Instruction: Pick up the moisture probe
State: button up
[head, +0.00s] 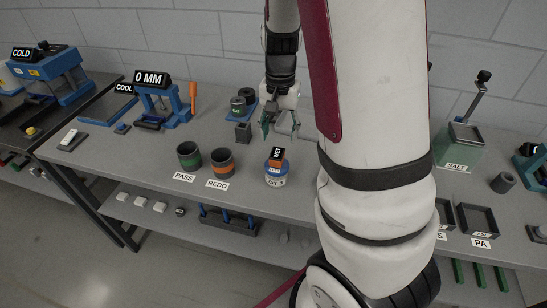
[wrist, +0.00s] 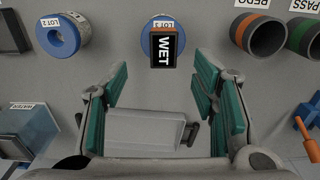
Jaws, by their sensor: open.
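What looks like the moisture probe (head: 277,155) is a small orange and black block with a "WET" display, on top of the blue and white LOT 3 drum (head: 276,179). In the wrist view the probe (wrist: 166,46) sits at the top middle, over the drum (wrist: 149,30). My gripper (head: 281,132) is open, with green finger pads. It is above the table, beyond the drum in the head view and apart from the probe. In the wrist view the fingers (wrist: 160,95) stand wide apart, and the probe lies beyond their tips. Any lower part of the probe is hidden.
The PASS cup (head: 189,155) and REDO cup (head: 222,162) stand left of the drum. A dark grey block (head: 243,133) is close left of my gripper. The LOT 2 drum (wrist: 62,36) shows in the wrist view. My arm hides part of the table in the head view.

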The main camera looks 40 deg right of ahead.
aim_at(277, 154)
jog(key=f, duration=0.4)
jog(key=f+p, duration=0.1)
jog(key=f, duration=0.4)
jog(key=shift+w+a, duration=0.15)
jog(key=shift+w, duration=0.05)
jog(key=shift+c, duration=0.3)
grip_shut()
